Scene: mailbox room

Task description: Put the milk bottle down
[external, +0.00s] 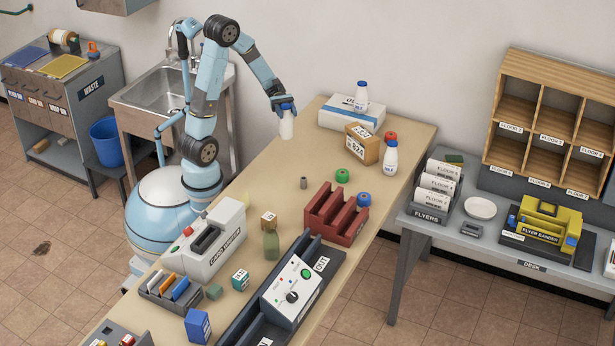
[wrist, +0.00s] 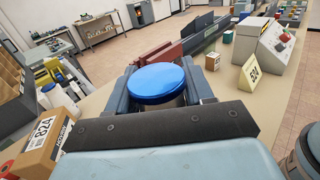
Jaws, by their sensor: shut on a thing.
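My gripper (external: 285,106) is shut on a white milk bottle (external: 287,127) near the far left edge of the long tan table (external: 315,150). The bottle hangs upright below the jaws. I cannot tell whether its base touches the table. In the wrist view its round blue cap (wrist: 158,79) sits between the two fingers and hides most of its body. A second milk bottle (external: 361,96) stands on a white and blue box (external: 352,119). A third milk bottle (external: 390,158) stands on the table beside a cardboard box (external: 362,150).
A card machine (external: 212,240) lies along the left edge. The tabletop between my gripper and the cardboard box looks clear.

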